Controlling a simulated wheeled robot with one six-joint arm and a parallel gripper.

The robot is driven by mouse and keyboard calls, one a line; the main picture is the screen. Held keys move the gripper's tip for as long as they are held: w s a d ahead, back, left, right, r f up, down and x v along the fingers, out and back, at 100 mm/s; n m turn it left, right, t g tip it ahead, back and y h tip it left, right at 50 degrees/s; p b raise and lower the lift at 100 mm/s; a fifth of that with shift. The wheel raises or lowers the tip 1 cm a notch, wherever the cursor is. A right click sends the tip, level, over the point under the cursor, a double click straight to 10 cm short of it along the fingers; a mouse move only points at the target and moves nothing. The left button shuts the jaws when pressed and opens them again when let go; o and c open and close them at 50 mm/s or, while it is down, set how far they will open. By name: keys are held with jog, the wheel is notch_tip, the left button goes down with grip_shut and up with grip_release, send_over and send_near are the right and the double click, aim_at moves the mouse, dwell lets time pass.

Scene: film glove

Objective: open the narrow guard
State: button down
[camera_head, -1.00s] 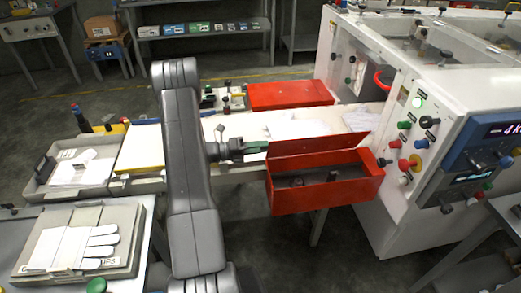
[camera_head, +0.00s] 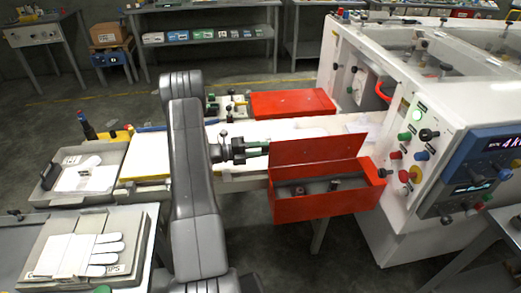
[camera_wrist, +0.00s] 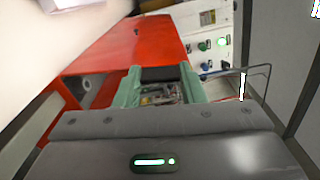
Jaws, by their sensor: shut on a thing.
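The near red guard (camera_head: 312,150) stands raised like a steep lid along the back edge of a red box (camera_head: 325,208). I take it as the narrow guard. My gripper (camera_head: 262,147) is at its left end, with green fingers shut on it; the exact grip spot is small in this view. In the wrist view, the green fingers (camera_wrist: 160,88) stand on both sides of a dark bar (camera_wrist: 160,73), next to the red guard's broad face (camera_wrist: 125,45). The fingers partly hide the contact.
A second red cover (camera_head: 292,103) lies flat farther back. The white machine (camera_head: 385,205) with buttons and knobs stands close on the right. Trays with white gloves (camera_head: 78,242) are at the left. The floor in front of the box is clear.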

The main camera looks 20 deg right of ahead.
jog(key=c, duration=0.9)
grip_release()
jog(key=b+v, duration=0.2)
jog(key=v, duration=1.2)
jog(key=shift+w+d+b, duration=0.1)
jog(key=shift+b, duration=0.3)
jog(key=p+x, duration=0.2)
jog(key=x, duration=1.2)
jog(key=shift+p, duration=0.35)
